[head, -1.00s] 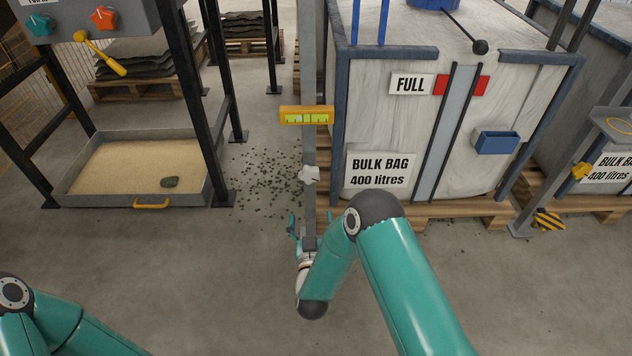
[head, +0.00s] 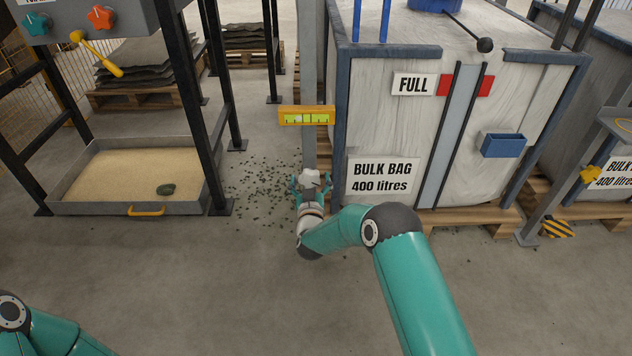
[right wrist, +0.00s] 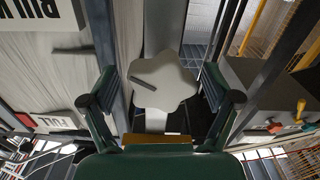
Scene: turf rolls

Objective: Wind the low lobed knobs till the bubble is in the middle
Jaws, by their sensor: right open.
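A white lobed knob (head: 310,177) sits low on a grey upright post (head: 309,70). In the right wrist view the knob (right wrist: 165,75) fills the middle, a dark bar mark on its face. My right gripper (head: 311,182) is open, with one finger on either side of the knob; I cannot tell whether they touch it. A yellow lobed knob (head: 590,174) is on a stand at the right. My left gripper is out of view.
The bulk bag crate (head: 384,176), on a pallet, stands close right of the post. A sand tray (head: 180,209) lies under a black frame at left. Teal (head: 37,24) and orange (head: 101,18) star knobs sit on a panel. The front floor is clear.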

